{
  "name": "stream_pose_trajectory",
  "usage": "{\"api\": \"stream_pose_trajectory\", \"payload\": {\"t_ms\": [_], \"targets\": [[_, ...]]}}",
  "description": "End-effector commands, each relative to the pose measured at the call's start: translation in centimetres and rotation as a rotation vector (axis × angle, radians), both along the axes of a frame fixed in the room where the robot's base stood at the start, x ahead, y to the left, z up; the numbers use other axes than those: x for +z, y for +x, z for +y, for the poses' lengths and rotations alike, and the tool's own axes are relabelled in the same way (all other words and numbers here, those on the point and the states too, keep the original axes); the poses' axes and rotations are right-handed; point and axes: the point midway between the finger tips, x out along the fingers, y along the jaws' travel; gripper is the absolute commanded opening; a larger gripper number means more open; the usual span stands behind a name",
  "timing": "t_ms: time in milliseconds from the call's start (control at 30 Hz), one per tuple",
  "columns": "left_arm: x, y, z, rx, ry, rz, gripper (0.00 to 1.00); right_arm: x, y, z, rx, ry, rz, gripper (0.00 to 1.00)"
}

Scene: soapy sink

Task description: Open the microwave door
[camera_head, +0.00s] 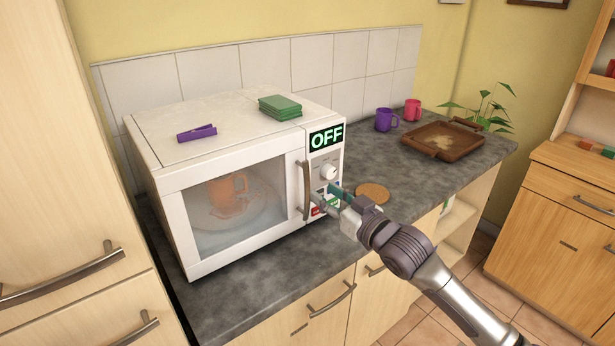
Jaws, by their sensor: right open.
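A white microwave (222,141) stands on the dark counter with its door (240,205) shut. The door's dark vertical handle (304,188) is on its right edge. An orange mug (228,192) shows through the glass on the turntable. The panel at the right has a display (326,137) reading OFF, a round knob (328,172) and coloured buttons below. My right gripper (326,196) is open in front of the panel, just right of the handle, and hides part of the buttons. I cannot tell whether it touches anything. My left gripper is not in view.
A purple clip-like item (197,132) and stacked green cloths (280,107) lie on the microwave. A round cork mat (373,192), purple mug (386,120), pink mug (412,109) and brown tray (445,140) are on the counter (262,275) to the right. A tall cabinet (60,130) stands at the left.

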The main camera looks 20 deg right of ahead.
Motion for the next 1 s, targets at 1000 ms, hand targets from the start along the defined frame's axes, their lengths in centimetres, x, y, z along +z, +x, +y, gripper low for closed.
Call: {"api": "stream_pose_trajectory", "payload": {"t_ms": [1000], "targets": [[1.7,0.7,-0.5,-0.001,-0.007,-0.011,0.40,-0.1,7.0,2.5,0.000,-0.001,0.001,0.07]]}}
